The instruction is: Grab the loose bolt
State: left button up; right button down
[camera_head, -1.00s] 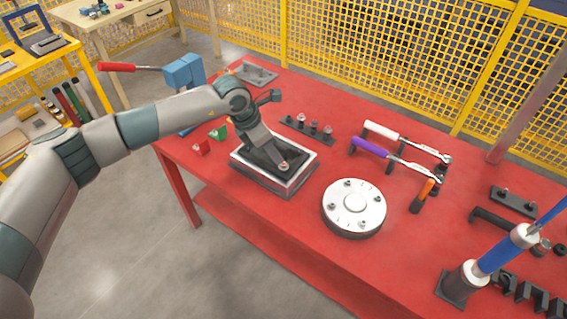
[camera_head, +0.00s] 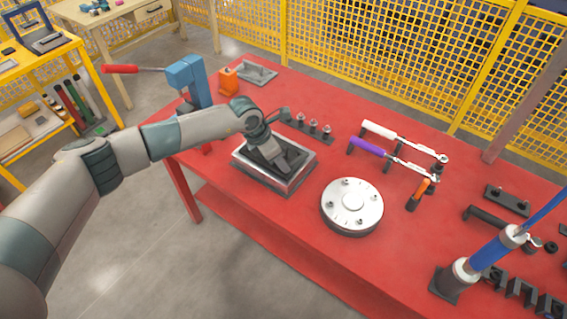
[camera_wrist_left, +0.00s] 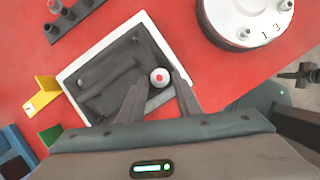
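The loose bolt (camera_wrist_left: 159,76) shows in the left wrist view as a round pale head with a red centre. It is in a white-rimmed tray with a dark inside (camera_wrist_left: 72,72), near the rim. My left gripper (camera_wrist_left: 160,82) is open, with one dark finger on each side of the bolt; I cannot tell whether they touch it. In the head view the left gripper (camera_head: 280,166) reaches down into the tray (camera_head: 245,167), and I cannot make out the bolt there. My right gripper is in neither current view.
A round silver flange (camera_head: 352,203) stands right of the tray. A bolt rack (camera_head: 313,128) lies behind it. A blue vise-like press (camera_head: 187,78) stands at the table's left. Wrenches (camera_head: 400,145) rest on holders further right.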

pick_arm(q)
jog(key=shift+x, duration=0.8)
jog(key=c, duration=0.7)
jog(key=shift+c, duration=0.2)
jog(key=shift+r, duration=0.1)
